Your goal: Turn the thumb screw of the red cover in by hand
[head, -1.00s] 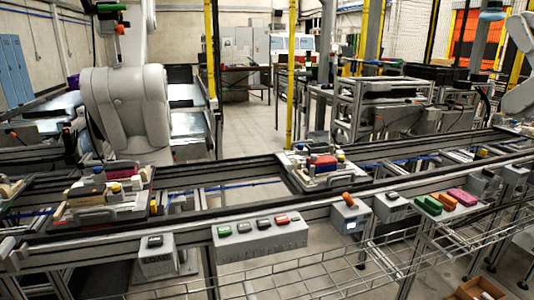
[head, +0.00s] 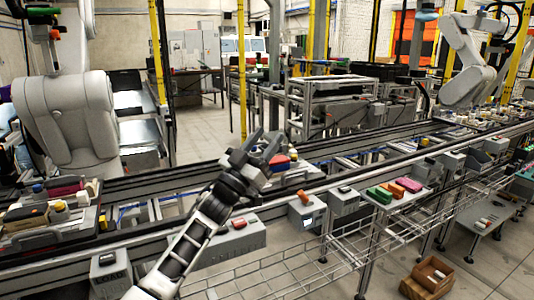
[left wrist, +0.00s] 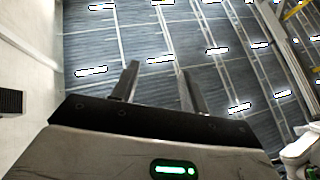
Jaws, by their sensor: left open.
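The red cover (head: 279,161) sits on the middle pallet on the conveyor in the head view, with a blue part beside it. It is partly hidden behind my left gripper (head: 268,142), and I cannot make out its thumb screw. My left gripper is raised in front of that pallet, its fingers apart and empty, pointing up. In the left wrist view the two open fingers (left wrist: 158,84) have nothing between them, with only the ceiling and its lights behind. My right gripper is not in view.
Another pallet (head: 40,243) with a dark pink block stands at the left. Control boxes line the conveyor's front rail (head: 345,167). Green (head: 379,194), orange (head: 409,184) and pink blocks lie on a side shelf. A wire rack hangs below. Large grey robot arms stand behind the line.

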